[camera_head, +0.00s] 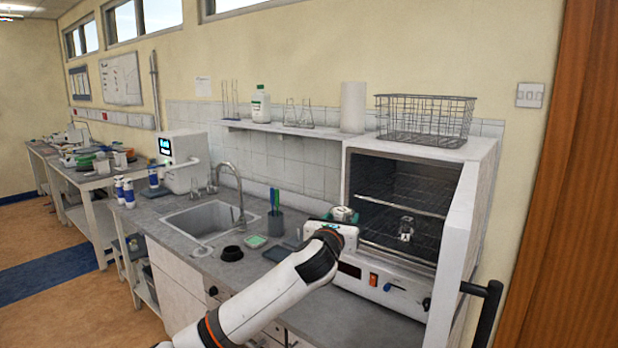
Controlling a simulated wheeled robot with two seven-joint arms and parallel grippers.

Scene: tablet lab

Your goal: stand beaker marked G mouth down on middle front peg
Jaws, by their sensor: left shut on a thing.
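My left gripper (344,222) is in front of the left side of the open cabinet, its fingers mostly hidden by my own wrist. It is shut on a small pale, rounded thing with green on it (345,213), which looks like the beaker. Its letter cannot be read, and which way its mouth points cannot be told. A clear glass piece (406,228) is inside the cabinet, to the right of my gripper and apart from it; its marking is too small to read. No peg can be made out clearly. My right gripper is not in view.
The white cabinet (382,286) has dark wire shelves, and its door (467,235) stands open at the right. A wire basket (425,118) is on top. Left of my arm are a pen cup (275,224), a sink (212,220) with a tap, and a black ring (232,253).

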